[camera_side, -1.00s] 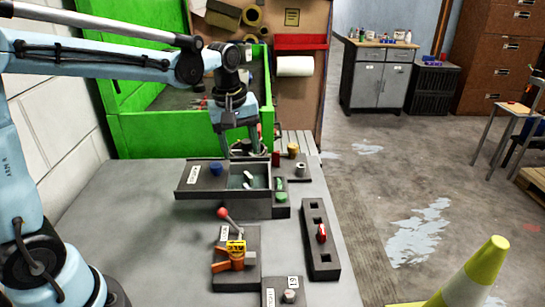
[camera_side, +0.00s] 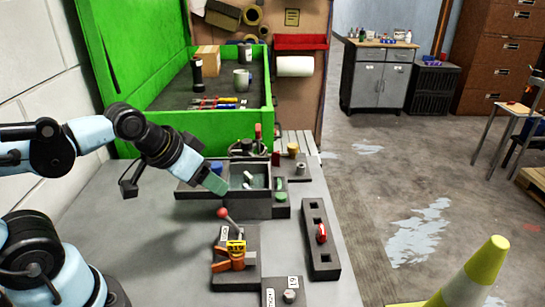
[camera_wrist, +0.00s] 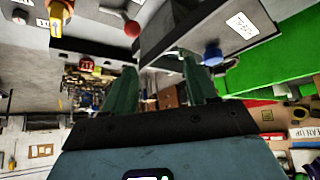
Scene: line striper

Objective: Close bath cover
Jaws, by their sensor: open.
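The bath (camera_side: 250,208) is a dark grey box with an open top and small pale pieces inside. Its cover (camera_side: 186,184) is a dark flat panel standing out to the left of the opening, which is uncovered. In the wrist view the cover (camera_wrist: 190,28) carries a white label and a blue knob (camera_wrist: 213,55). My gripper (camera_side: 218,184) is at the near side of the cover, close to the bath's left wall. Its green fingers (camera_wrist: 160,78) are apart with nothing held between them. I cannot tell whether they touch the cover.
A lever with a red ball (camera_side: 223,212) and an orange clamp (camera_side: 232,258) stand just in front of the bath. A dark slotted block (camera_side: 320,240) is at the right. A green-walled bin (camera_side: 185,133) stands behind.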

